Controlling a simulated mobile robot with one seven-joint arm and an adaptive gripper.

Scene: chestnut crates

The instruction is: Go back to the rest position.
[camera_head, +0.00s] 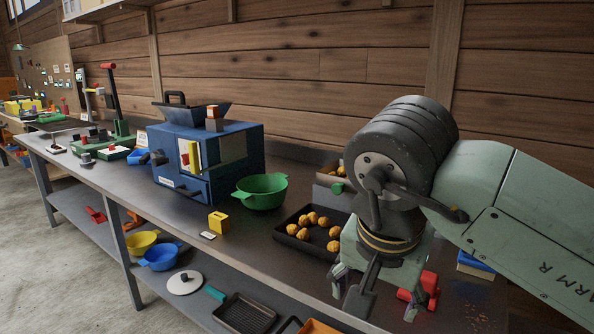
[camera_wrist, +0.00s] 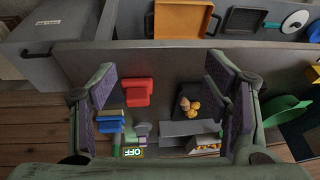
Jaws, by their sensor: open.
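My gripper (camera_head: 375,295) is at the right of the head view, pointing down over the bench with its fingers apart. In the wrist view the two jaws (camera_wrist: 160,95) stand wide apart with nothing held between them. A black tray (camera_head: 284,232) with several chestnuts (camera_head: 320,219) lies on the bench just left of the gripper. Chestnuts also show between the jaws in the wrist view (camera_wrist: 187,104), further down on the tray. A grey crate (camera_head: 324,181) with chestnuts is partly hidden behind my wrist.
A green bowl (camera_head: 262,193), a yellow block (camera_head: 217,222) and a blue machine (camera_head: 180,160) stand left along the bench (camera_head: 165,205). A red object (camera_head: 429,288) is close beside the gripper. Bowls, a lid (camera_head: 185,282) and pans are on the lower shelf. A wooden wall is behind.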

